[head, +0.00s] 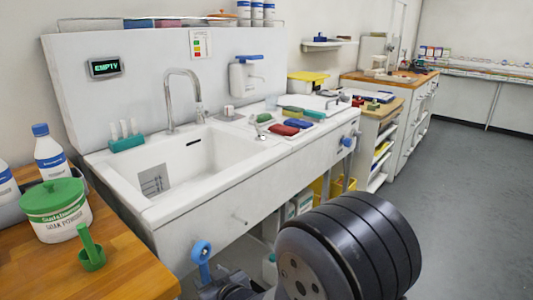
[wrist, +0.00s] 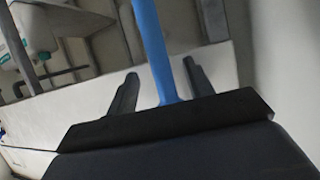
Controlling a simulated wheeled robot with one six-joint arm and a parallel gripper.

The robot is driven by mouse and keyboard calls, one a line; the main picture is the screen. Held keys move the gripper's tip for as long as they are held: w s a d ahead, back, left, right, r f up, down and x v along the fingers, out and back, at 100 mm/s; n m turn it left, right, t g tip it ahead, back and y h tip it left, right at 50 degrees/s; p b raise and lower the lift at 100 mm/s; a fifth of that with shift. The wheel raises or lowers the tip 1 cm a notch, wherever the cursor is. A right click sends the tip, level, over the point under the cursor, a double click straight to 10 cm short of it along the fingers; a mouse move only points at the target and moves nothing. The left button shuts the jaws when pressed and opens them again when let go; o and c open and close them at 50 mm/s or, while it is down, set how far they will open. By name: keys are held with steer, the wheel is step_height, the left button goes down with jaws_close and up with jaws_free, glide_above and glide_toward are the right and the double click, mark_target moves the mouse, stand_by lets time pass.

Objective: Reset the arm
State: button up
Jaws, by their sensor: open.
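My gripper (wrist: 160,68) shows in the wrist view with its two dark fingers apart. A blue bar (wrist: 150,45) runs down the picture between the fingers; I cannot tell whether it touches them. In the head view my large dark arm joint fills the bottom right of centre, in front of the sink unit (head: 240,195). My gripper's fingers cannot be made out there. A blue ring-shaped part (head: 201,250) shows below the sink's front edge, close to my arm. I cannot tell whether it belongs to the blue bar.
A wooden counter (head: 130,275) at the left holds a green-lidded tub (head: 57,225), a green scoop (head: 91,255) and bottles. Coloured brushes (head: 284,129) lie on the sink's right side. A display (head: 104,67) reads EMPTY. Grey floor (head: 460,190) is clear at the right.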

mark_target(207, 274)
steer(key=shift+x, duration=1.65)
